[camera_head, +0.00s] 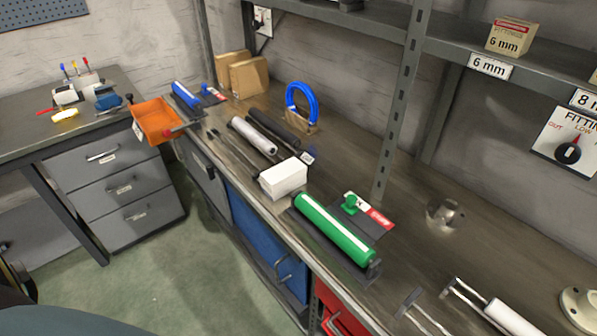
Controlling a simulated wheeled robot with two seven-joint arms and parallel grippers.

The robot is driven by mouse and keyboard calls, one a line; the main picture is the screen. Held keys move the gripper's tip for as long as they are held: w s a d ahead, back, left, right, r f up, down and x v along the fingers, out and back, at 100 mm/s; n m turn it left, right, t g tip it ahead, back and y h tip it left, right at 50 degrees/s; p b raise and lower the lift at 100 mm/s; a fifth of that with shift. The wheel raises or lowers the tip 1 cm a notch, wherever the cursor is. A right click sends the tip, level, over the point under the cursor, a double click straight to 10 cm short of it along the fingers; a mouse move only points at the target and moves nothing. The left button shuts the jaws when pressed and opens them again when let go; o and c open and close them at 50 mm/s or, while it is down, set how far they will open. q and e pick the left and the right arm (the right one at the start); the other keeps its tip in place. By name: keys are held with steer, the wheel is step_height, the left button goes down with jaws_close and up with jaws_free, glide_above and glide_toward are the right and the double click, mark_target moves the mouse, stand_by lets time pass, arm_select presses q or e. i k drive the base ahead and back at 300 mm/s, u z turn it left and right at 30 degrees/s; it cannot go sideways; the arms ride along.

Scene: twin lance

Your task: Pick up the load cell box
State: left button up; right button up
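A plain white box (283,178) sits near the front edge of the long workbench, between a grey-white cylinder and a green cylinder. I can read no label on it, so I cannot tell for sure that it is the load cell box. Other boxes are two brown cardboard boxes (248,77) at the back of the bench and a small box marked 6 mm (511,37) on the upper shelf. Neither of my grippers shows in the head view.
The green cylinder (334,228) lies in a dark cradle right of the white box. Grey-white (252,136) and blue (187,95) cylinders lie to its left. A shelf post (401,110) rises behind. An orange tray (157,121) sits at the left. Bare benchtop (400,245) lies right of the green cylinder.

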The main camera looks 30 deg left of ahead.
mark_target(279, 180)
steer(key=z, duration=3.05)
steer(key=k, duration=1.25)
steer(key=u, duration=1.85)
